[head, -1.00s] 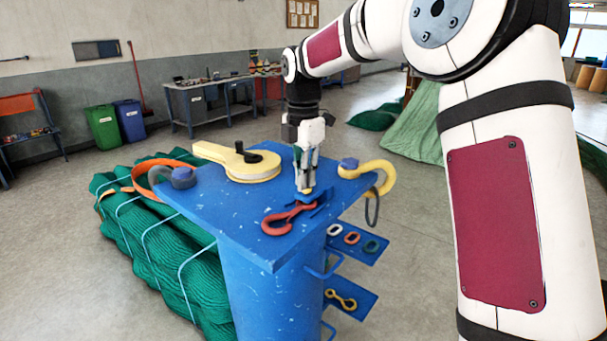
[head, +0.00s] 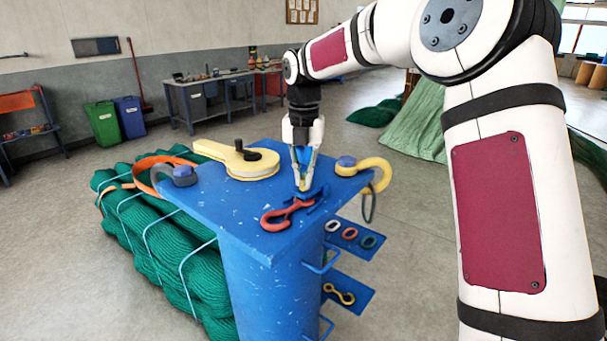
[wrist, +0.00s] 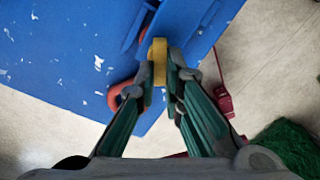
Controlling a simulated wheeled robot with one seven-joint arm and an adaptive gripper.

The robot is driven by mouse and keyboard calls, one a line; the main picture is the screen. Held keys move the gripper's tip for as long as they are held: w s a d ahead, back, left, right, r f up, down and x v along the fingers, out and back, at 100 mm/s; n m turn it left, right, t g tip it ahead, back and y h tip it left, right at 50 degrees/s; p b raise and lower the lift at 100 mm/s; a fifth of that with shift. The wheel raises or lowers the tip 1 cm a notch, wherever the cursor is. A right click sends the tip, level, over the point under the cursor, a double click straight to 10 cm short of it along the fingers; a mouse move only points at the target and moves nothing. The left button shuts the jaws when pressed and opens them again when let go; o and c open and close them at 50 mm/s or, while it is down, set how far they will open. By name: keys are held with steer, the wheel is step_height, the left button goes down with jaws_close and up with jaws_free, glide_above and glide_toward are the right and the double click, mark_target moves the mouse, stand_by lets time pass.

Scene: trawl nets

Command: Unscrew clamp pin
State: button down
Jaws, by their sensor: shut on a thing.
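The clamp pin shows as a yellow head (wrist: 158,52) between my fingertips in the wrist view. My gripper (head: 303,187) points down over the near right part of the blue table top, and its fingers (wrist: 160,78) are shut on the pin's head from both sides. The pin's shaft is hidden. A blue clamp (head: 318,196) sits on the table under the fingers. A red hook (head: 275,218) lies at the clamp, reaching left and toward the table's near edge. Part of it shows beside the left finger in the wrist view (wrist: 116,94).
The blue table top (head: 225,215) also bears a yellow block (head: 250,166) with a black knob, a grey shackle (head: 183,176) and a yellow hook (head: 378,172). Small shelves with links (head: 350,235) stick out at the right. Green netting (head: 150,230) lies at left.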

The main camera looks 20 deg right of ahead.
steer(key=shift+s+f, duration=0.1)
steer(key=shift+f, duration=0.15)
stand_by(0.3)
steer(key=c, duration=1.7)
jaws_free()
steer(key=shift+r, duration=0.15)
step_height(320, 180, up, 12)
